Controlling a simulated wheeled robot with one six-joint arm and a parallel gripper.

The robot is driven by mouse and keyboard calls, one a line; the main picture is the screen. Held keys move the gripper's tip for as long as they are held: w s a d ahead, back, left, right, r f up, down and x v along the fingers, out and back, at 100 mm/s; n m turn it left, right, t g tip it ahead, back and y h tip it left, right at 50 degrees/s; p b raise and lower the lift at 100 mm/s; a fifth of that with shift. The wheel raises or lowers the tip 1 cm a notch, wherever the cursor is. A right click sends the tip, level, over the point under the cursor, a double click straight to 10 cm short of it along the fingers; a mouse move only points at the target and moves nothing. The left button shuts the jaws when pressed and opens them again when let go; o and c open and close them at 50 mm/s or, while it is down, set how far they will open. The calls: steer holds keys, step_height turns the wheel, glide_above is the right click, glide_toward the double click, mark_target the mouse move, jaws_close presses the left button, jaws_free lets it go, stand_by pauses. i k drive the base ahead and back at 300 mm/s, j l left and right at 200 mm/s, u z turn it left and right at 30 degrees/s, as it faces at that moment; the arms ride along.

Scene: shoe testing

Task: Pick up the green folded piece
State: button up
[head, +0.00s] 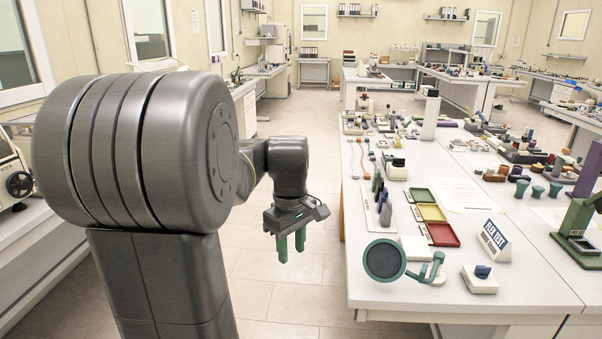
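My gripper (291,245) hangs over the floor to the left of the long white table (375,293), with its green fingers pointing down. A narrow gap shows between the fingers, and nothing is in it. I cannot tell for sure which thing is the green folded piece. A bent green piece (437,265) is at the table's near edge, beside a round dark disc with a green rim (384,260). A shallow green tray (421,195) lies farther back, in line with a yellow tray (431,213) and a red tray (442,235).
Green cones (538,191) and a green stand (580,235) are farther right. Many small items crowd the table's back. The floor (255,265) around my gripper is clear.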

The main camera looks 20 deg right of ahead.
mark_target(378, 178)
steer(key=i+j+z, duration=0.1)
steer(key=i+j, duration=0.15)
steer(key=i, duration=0.25)
steer(key=i+j, duration=0.25)
steer(key=i, duration=0.25)
steer(key=i+l+z, duration=0.35)
steer(key=i+z, duration=0.35)
steer(key=i, duration=0.25)
steer(key=i+z, duration=0.35)
steer(key=i, duration=0.15)
steer(key=i+l+z, duration=0.65)
steer(key=k+j, duration=0.05)
steer(key=k, duration=0.05)
